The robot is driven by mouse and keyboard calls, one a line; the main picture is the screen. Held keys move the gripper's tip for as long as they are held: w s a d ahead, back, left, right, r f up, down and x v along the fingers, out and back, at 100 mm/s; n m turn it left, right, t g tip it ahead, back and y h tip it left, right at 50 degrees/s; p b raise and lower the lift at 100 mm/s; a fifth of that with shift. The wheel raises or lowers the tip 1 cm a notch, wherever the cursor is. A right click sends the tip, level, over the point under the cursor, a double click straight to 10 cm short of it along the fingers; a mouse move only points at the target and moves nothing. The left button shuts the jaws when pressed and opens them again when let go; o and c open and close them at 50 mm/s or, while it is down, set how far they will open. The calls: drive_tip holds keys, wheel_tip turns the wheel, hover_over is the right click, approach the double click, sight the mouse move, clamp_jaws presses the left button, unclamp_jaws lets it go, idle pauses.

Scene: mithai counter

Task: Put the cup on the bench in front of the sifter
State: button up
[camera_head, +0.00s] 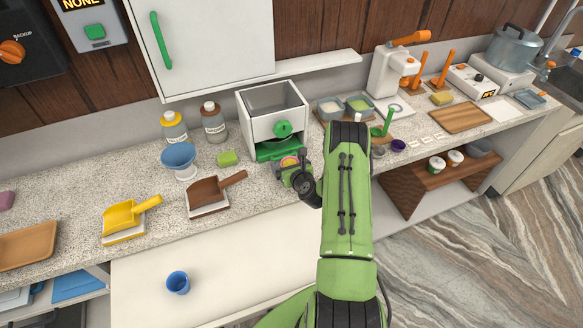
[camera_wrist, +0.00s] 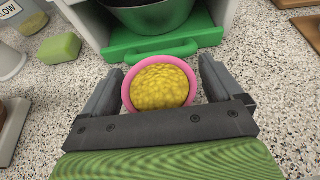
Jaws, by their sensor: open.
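A small pink cup (camera_wrist: 127,97) filled with yellow grains stands at the front of the white box-shaped machine (camera_head: 262,130), which I take to be the sifter. The cup shows only partly in the head view (camera_head: 289,160), behind my gripper. My gripper (camera_wrist: 160,78) is open, with one finger on each side of the cup and small gaps visible. In the head view my gripper (camera_head: 293,175) is low over the counter. The machine has a green knob (camera_head: 283,128) and a green tray with a handle (camera_wrist: 150,54); a dark bowl (camera_wrist: 150,14) sits on the tray.
A green sponge (camera_head: 228,158), a blue bowl-topped stand (camera_head: 178,156) and brown (camera_head: 208,194) and yellow (camera_head: 122,218) scoops lie left of the machine. A blue cup (camera_head: 178,284) stands on the lower white surface (camera_head: 235,275), otherwise mostly clear. Containers (camera_head: 330,107) stand close on the right.

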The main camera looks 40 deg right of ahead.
drive_tip(key=b+v, duration=0.5)
drive_tip(key=v, duration=0.7)
drive_tip(key=w+a+r+n+y, duration=0.4)
drive_tip(key=a+r+n+y, duration=0.4)
drive_tip(key=a+n, duration=0.5)
drive_tip(key=s+a+r+n+g+y, duration=0.1)
drive_tip(key=s+a+r+n+g, duration=0.2)
drive_tip(key=a+n, duration=0.4)
drive_tip(key=s+a+r+n+g, duration=0.25)
drive_tip(key=s+a+n, duration=0.2)
drive_tip(key=n, duration=0.35)
drive_tip(key=s+d+r+n+h, duration=0.1)
drive_tip(key=s+r+n, duration=0.2)
drive_tip(key=s, duration=0.3)
drive_tip(key=s+d+r+n+g+h, duration=0.1)
drive_tip(key=s+r+n+h, duration=0.1)
drive_tip(key=s, duration=0.4)
drive_tip(key=s+d+r+n+g+h, duration=0.1)
drive_tip(key=s+r+n+h, duration=0.1)
drive_tip(key=s+r+n, duration=0.2)
drive_tip(key=shift+s+n, duration=0.95)
drive_tip(key=shift+n, duration=0.05)
